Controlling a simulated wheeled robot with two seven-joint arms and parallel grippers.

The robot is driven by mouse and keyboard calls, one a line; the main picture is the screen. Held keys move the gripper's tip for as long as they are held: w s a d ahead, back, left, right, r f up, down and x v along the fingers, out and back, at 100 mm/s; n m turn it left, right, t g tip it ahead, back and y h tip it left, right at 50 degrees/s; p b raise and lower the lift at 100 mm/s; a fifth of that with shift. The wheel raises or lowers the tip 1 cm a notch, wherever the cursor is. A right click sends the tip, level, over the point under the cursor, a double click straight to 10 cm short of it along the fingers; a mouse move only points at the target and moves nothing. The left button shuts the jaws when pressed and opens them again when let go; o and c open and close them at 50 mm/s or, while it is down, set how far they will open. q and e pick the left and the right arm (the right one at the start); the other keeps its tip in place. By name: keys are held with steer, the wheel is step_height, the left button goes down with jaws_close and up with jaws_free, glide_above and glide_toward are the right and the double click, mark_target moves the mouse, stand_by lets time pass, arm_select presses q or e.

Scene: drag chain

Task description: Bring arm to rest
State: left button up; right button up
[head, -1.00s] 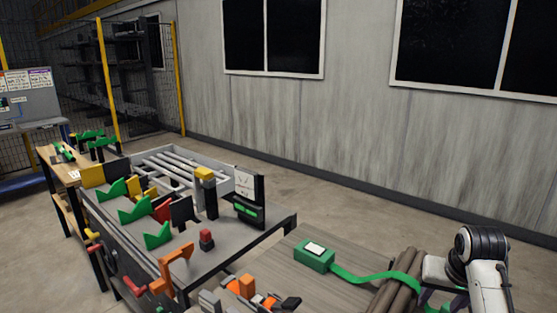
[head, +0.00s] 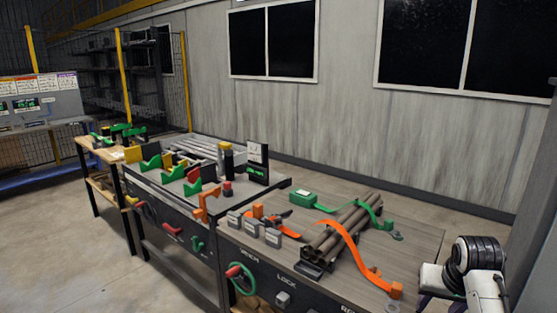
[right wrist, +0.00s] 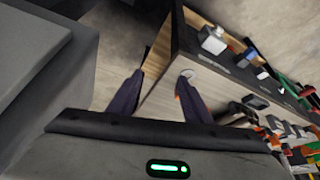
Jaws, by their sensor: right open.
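My right arm (head: 478,268), white with a black joint, stands at the lower right of the head view, beside the right end of the workbench (head: 425,245). In the right wrist view my right gripper (right wrist: 158,90) is open, its two dark fingers apart with nothing between them. My left arm and gripper are not in view.
On the bench lie a bundle of brown pipes (head: 345,225), an orange strap (head: 355,250), a green strap box (head: 302,199) and several grey blocks (head: 252,229). A grey table with green, red and yellow fixtures (head: 190,175) adjoins it. Floor (head: 60,240) is clear at left.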

steer(key=s+a+f+n+t, duration=0.1)
steer(key=s+a+f+n, duration=0.15)
steer(key=f, duration=0.55)
steer(key=s+a+f+n+t, duration=0.1)
steer(key=s+a+f, duration=0.25)
steer(key=f, duration=0.55)
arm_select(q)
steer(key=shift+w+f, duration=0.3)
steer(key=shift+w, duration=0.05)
arm_select(e)
steer(key=s+a+f+n+t+y, duration=0.1)
steer(key=s+a+f+y, duration=0.1)
steer(key=s+a, duration=0.4)
steer(key=s+a+f+n+t+y, duration=0.1)
steer(key=s+a+f, duration=0.3)
steer(key=s, duration=1)
steer(key=shift+s+a+y, duration=0.4)
steer(key=shift+a+y, duration=0.2)
steer(key=shift+a, duration=0.65)
